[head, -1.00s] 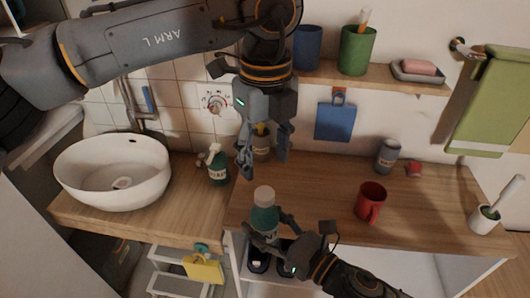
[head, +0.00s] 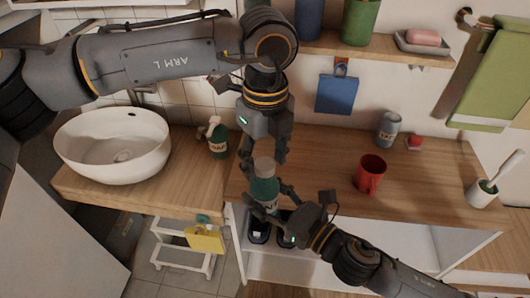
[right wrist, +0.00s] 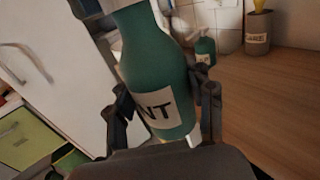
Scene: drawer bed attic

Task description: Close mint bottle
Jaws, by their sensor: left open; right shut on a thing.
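The mint bottle (head: 264,188) is green with a pale grey cap-like top (head: 264,165) and stands upright near the counter's front edge. In the right wrist view the bottle (right wrist: 160,70) shows a pale label ending in "NT"; its top is cut off. My right gripper (head: 268,201) is shut around the bottle's body. Its fingers (right wrist: 160,102) flank the bottle in the right wrist view. My left gripper (head: 262,162) points down, open, directly above the bottle, with its fingertips around the height of the top. I cannot tell whether they touch it or whether the top is tight.
A green pump bottle (head: 218,141) stands left, near the white basin (head: 112,144). A red mug (head: 370,174), a grey can (head: 388,130) and a white brush holder (head: 481,194) stand right. A shelf (head: 385,48) runs above. The counter (head: 325,180) between bottle and mug is clear.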

